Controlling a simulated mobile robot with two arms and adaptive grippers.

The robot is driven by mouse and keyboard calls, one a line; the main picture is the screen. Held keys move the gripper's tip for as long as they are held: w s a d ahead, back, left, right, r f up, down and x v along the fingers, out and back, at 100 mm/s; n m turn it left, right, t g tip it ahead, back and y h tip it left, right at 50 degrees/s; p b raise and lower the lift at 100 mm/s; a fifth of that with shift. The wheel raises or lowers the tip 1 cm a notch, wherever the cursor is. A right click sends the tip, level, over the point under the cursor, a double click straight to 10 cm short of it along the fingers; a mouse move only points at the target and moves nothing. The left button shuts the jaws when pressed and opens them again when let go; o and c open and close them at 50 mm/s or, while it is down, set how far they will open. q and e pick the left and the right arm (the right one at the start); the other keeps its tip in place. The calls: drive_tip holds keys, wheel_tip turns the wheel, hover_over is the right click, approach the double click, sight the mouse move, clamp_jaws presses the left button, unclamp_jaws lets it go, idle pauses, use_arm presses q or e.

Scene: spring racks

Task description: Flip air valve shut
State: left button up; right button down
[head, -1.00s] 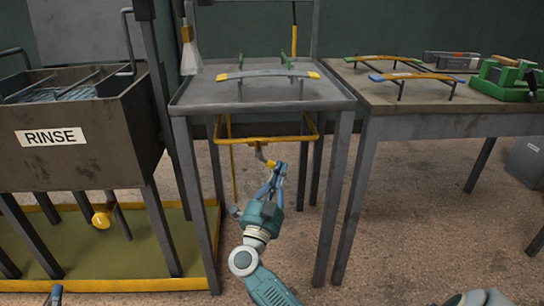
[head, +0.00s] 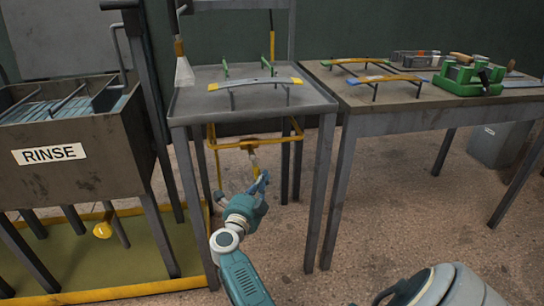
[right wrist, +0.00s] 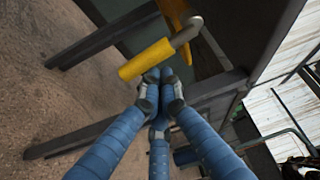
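The air valve shows as a short yellow lever (head: 254,160) hanging under the front of the middle grey table. In the right wrist view the yellow lever (right wrist: 147,60) lies just past my fingertips, with a bare metal stem at its upper right end. My right gripper (head: 263,178) is just below the lever in the head view. Its blue fingers (right wrist: 160,80) come together at the tips, with nothing seen between them. Whether the tips touch the lever I cannot tell. My left gripper is not in view.
A yellow pipe frame (head: 213,160) and table legs surround the lever. A rinse tank (head: 105,155) with a yellow knob (head: 102,230) below stands left. A spring (head: 255,83) lies on the middle table. A second table (head: 400,94) holds springs and a green vise (head: 468,80).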

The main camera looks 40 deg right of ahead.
drive_tip(key=shift+w+a+f+p, duration=0.15)
drive_tip(key=shift+w+a+p, duration=0.05)
drive_tip(key=shift+a+p, duration=0.1)
drive_tip(key=shift+a, duration=0.1)
idle(0.7)
